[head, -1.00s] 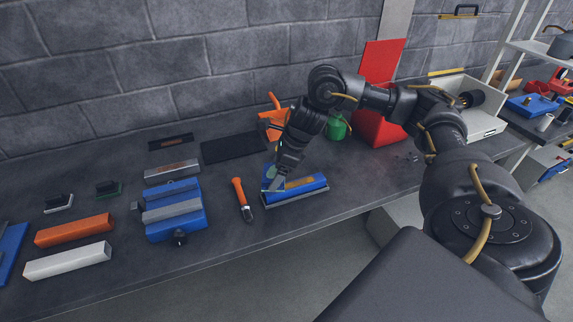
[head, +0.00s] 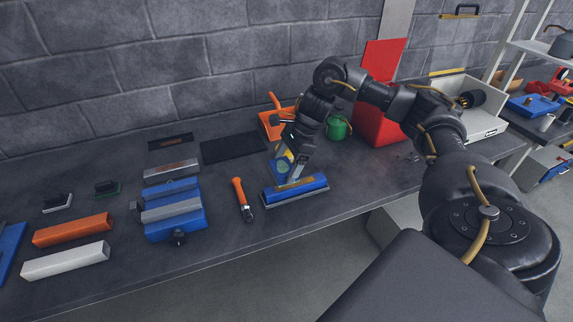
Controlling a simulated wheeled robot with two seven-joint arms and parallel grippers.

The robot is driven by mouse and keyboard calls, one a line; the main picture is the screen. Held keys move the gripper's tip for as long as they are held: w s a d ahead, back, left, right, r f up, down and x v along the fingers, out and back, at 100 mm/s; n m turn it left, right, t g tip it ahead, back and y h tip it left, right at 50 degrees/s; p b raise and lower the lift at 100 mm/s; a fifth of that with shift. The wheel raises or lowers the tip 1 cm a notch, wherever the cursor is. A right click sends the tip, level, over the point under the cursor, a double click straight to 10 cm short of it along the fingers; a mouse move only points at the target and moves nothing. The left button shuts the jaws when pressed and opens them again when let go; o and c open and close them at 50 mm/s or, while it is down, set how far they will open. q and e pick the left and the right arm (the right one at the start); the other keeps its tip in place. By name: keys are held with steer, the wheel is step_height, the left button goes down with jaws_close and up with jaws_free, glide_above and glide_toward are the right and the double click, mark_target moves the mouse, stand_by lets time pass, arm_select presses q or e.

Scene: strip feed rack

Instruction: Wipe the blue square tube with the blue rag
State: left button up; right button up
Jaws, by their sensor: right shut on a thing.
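The blue square tube (head: 312,185) lies on a grey holder (head: 270,206) near the table's front edge, with a brownish patch on its top. My right gripper (head: 291,179) comes down over the tube's rear side, close to its middle. It is shut on a blue cloth-like piece, which looks like the blue rag (head: 277,170), with a yellowish-green spot near it. The gripper hides part of the rag and of the tube. I cannot tell whether the rag touches the tube. My left gripper is not in view.
An orange-handled tool (head: 242,199) lies just left of the tube. Further left stand a blue vise-like fixture (head: 175,222), an orange bar (head: 74,230) and a white bar (head: 66,261). Behind are an orange bin (head: 271,127), a green can (head: 337,128) and a red bin (head: 378,122).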

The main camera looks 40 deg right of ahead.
steer(key=shift+f+b, duration=1.55)
steer(key=shift+f, duration=0.7)
steer(key=shift+f+b, duration=0.45)
steer(key=shift+f, duration=0.1)
steer(key=o, duration=0.6)
steer(key=shift+r, duration=0.4)
steer(key=c, duration=0.7)
steer(key=shift+o, duration=0.2)
